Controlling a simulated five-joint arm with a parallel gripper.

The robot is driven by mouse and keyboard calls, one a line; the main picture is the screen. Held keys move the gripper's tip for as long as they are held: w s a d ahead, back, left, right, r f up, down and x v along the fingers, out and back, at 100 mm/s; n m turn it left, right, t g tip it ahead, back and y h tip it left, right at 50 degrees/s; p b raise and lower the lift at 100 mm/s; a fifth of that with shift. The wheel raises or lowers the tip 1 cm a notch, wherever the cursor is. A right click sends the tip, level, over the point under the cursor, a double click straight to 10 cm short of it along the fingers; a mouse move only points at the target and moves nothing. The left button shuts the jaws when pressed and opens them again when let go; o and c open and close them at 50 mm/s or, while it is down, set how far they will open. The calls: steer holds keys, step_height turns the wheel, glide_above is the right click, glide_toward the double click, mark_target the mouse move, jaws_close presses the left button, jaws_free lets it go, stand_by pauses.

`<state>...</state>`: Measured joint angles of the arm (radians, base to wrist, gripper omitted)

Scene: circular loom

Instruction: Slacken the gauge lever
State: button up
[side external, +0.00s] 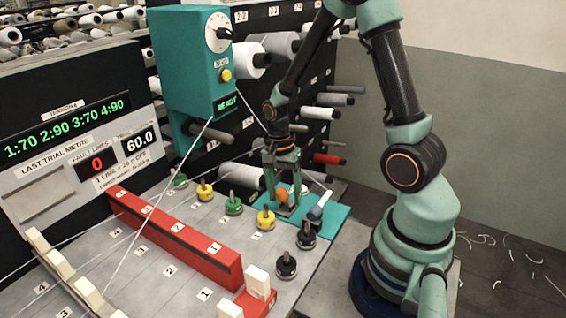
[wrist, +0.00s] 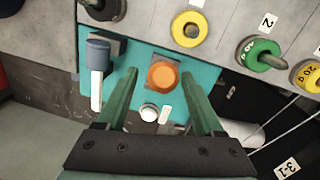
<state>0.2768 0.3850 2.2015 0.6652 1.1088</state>
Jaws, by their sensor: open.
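A teal plate (side external: 333,222) lies at the right end of the bench and also shows in the wrist view (wrist: 207,72). It bears an orange knob (wrist: 162,76) and, at its left in the wrist view, a white bar with a blue-grey cap (wrist: 97,58). The capped bar also stands at the plate's right side in the side view (side external: 317,212). I cannot tell for sure which of these is the gauge lever. My gripper (side external: 284,207) points down, open, with its fingers either side of the orange knob (side external: 282,194). I cannot tell whether they touch it.
Black weights (side external: 286,266) stand in front of the plate; yellow (side external: 266,218) and green (side external: 233,204) weights stand left of it. A red rail (side external: 175,232) crosses the bench. A teal dial box (side external: 196,62) reads READY. Pale threads run over the bench.

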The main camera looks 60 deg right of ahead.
steer(key=shift+r, duration=0.1)
step_height(320, 180, up, 12)
steer(key=w, duration=0.1)
steer(key=shift+w+d, duration=0.15)
steer(key=shift+d, duration=0.05)
stand_by(0.3)
steer(key=s+a+r+n+t, duration=0.3)
steer(key=a+r+n+t, duration=0.5)
steer(key=n, duration=0.8)
steer(key=w+d+f+m+g, duration=0.1)
steer(key=d+f+m+g, duration=0.1)
steer(key=m, duration=0.3)
steer(key=d+f+m+g, duration=0.2)
steer(key=f+m+g, duration=0.1)
steer(key=m, duration=0.2)
steer(key=w+d+f+m+g, duration=0.1)
steer(key=d+f+m+g, duration=0.1)
steer(key=m, duration=0.4)
steer(key=shift+w+d+f+g, duration=0.15)
steer(key=shift+w+d+f, duration=0.05)
steer(key=shift+f, duration=0.2)
steer(key=shift+w+d+f+g, duration=0.15)
steer(key=shift+f, duration=0.25)
steer(key=f, duration=0.8)
steer(key=s+f, duration=0.1)
steer(key=f, duration=0.3)
steer(key=shift+d, duration=0.1)
